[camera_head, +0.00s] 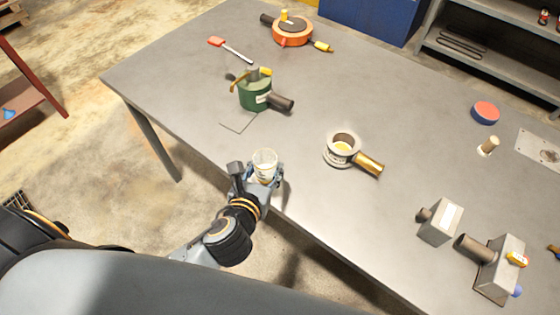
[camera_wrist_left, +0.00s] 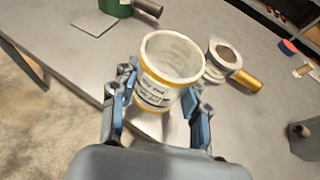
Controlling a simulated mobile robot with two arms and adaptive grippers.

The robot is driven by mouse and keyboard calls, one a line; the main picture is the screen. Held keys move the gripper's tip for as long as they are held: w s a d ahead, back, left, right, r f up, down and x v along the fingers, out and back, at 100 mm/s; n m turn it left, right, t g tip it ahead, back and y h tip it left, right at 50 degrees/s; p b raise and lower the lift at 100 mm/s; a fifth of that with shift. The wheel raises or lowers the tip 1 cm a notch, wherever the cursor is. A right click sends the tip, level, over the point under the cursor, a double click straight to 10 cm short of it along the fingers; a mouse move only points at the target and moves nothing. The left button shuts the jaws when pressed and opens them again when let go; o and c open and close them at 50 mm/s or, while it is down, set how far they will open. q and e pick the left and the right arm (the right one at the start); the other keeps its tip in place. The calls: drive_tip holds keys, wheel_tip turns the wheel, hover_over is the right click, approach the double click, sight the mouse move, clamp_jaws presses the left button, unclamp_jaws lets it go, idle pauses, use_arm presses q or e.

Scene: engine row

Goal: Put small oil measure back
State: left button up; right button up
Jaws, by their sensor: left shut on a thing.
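The small oil measure, a white cup with yellow bands (camera_head: 264,163), is held in my left gripper (camera_head: 262,177) near the table's front edge. In the left wrist view the cup (camera_wrist_left: 168,75) is upright or slightly tilted between the two fingers (camera_wrist_left: 158,108), its open top showing a pale, empty-looking inside. Dark print on its label is too small to read. A thin square outline (camera_head: 239,121) is marked on the table (camera_head: 310,100) in front of the green container. My right gripper is not in view.
A green container (camera_head: 256,93) with a dark spout stands behind the square. A grey ring-shaped part with a brass spout (camera_head: 342,148) is to the right. An orange round part (camera_head: 292,33) is at the back. Grey block parts (camera_head: 440,222) stand at right. The middle is clear.

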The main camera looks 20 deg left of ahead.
sight(270, 163)
use_arm(q)
drive_tip(key=x, duration=0.5)
drive_tip(key=shift+w+d+r+p, duration=0.1)
drive_tip(key=shift+d+p, duration=0.05)
drive_tip(key=shift+p, duration=0.15)
drive_tip(key=w+f, duration=0.1)
drive_tip(key=f, duration=0.1)
drive_tip(key=w+f, duration=0.3)
drive_tip(key=shift+d+f, duration=0.2)
drive_tip(key=shift+f, duration=0.1)
drive_tip(key=shift+w+f, duration=0.1)
drive_tip(key=shift+f, duration=0.8)
drive_tip(key=shift+w+f, duration=0.15)
drive_tip(key=shift+f, duration=0.7)
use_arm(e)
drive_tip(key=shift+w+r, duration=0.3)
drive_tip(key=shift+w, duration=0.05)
use_arm(q)
drive_tip(key=shift+f+b, duration=0.2)
drive_tip(key=shift+b, duration=0.1)
drive_tip(key=o, duration=1.2)
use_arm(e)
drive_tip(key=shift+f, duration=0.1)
